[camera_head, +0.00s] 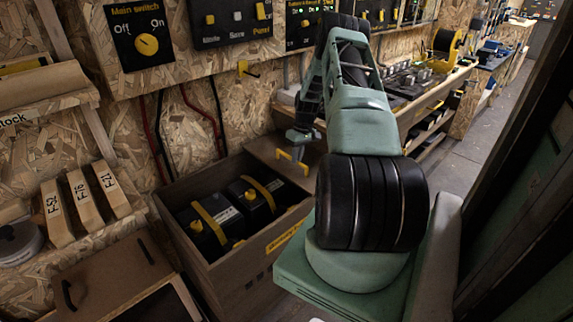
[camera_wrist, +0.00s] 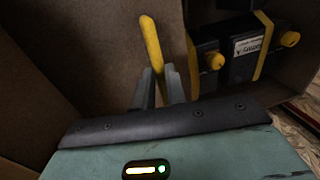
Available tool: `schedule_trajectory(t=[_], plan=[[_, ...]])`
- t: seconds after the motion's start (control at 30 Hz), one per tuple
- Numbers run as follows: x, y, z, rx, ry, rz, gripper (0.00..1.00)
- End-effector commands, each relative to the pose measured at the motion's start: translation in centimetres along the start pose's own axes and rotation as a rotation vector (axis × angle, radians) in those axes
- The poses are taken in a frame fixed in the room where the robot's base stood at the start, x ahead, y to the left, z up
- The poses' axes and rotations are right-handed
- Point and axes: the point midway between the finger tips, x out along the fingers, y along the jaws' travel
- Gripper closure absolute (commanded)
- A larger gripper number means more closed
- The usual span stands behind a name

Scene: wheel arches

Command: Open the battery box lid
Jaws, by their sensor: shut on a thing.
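The wooden battery box (camera_head: 245,262) stands left of my arm. Two black batteries (camera_head: 207,226) with yellow straps show inside it, and they also show in the wrist view (camera_wrist: 238,52). The brown lid (camera_head: 262,148) is at the box's far right end, off the batteries; whether it touches the box is unclear. Its yellow handle (camera_head: 292,163) is in the jaws of my gripper (camera_head: 303,137). In the wrist view the yellow handle (camera_wrist: 151,42) rises between the two grey fingers (camera_wrist: 160,86), which are shut on it.
Switch panels, including a "Main switch" dial (camera_head: 146,44), hang on the chipboard wall above the box. Labelled wooden pieces (camera_head: 85,202) lean at the left. A brown cabinet with a black handle (camera_head: 146,250) is at the lower left. A workbench (camera_head: 430,92) runs behind my arm.

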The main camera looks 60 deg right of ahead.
Motion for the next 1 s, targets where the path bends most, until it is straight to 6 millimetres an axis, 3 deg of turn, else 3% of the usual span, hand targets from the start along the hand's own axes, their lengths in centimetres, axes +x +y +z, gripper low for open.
schedule_trajectory(t=[0.2, 0.6, 0.63, 0.7, 1.0], plan=[[-0.26, 1.23, -0.04, 0.0, 0.001, 0.001, 1.0], [-0.32, 1.31, -0.07, 0.0, 0.001, 0.001, 1.0], [-0.32, 1.31, -0.07, 0.0, 0.001, 0.001, 0.79], [-0.31, 1.29, -0.07, 0.0, 0.001, 0.001, 0.66], [-0.43, 1.26, -0.08, 0.0, 0.001, 0.0, 0.66]])
